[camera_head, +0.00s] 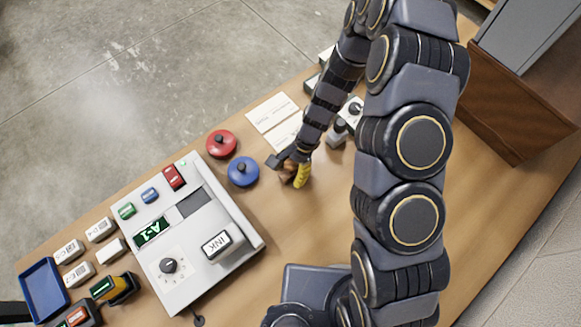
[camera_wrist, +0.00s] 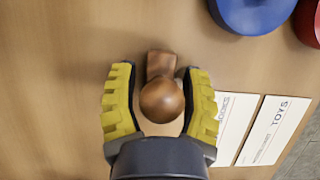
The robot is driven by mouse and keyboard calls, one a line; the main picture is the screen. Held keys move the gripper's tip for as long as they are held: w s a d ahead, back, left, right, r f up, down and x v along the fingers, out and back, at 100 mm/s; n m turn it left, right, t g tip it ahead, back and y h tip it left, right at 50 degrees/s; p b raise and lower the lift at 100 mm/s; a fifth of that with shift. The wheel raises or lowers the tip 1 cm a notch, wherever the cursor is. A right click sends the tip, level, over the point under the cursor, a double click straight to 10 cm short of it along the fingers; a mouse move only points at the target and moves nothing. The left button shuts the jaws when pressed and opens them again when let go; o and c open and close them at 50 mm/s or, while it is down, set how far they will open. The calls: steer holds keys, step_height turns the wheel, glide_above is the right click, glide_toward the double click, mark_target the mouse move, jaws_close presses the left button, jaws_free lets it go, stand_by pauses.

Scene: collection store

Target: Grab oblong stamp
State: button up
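A wooden stamp with a round knob (camera_wrist: 162,101) and a small block-shaped base (camera_wrist: 160,64) stands on the table in the wrist view. My gripper (camera_wrist: 162,98) is open, with one yellow finger on each side of the knob. Narrow gaps seem to show between fingers and knob; I cannot tell whether either finger touches it. In the head view my gripper (camera_head: 297,173) is low over the table, and a little of the brown stamp (camera_head: 286,178) shows beside it. The gripper and the knob hide much of the stamp's base.
A blue round pad (camera_head: 243,171) and a red round pad (camera_head: 221,143) lie left of my gripper. Paper cards (camera_head: 272,112) lie behind it. A grey ink machine (camera_head: 190,222) stands at left. Grey-based stamps (camera_head: 338,130) stand near my arm. The table right of my gripper is bare.

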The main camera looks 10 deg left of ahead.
jaws_close()
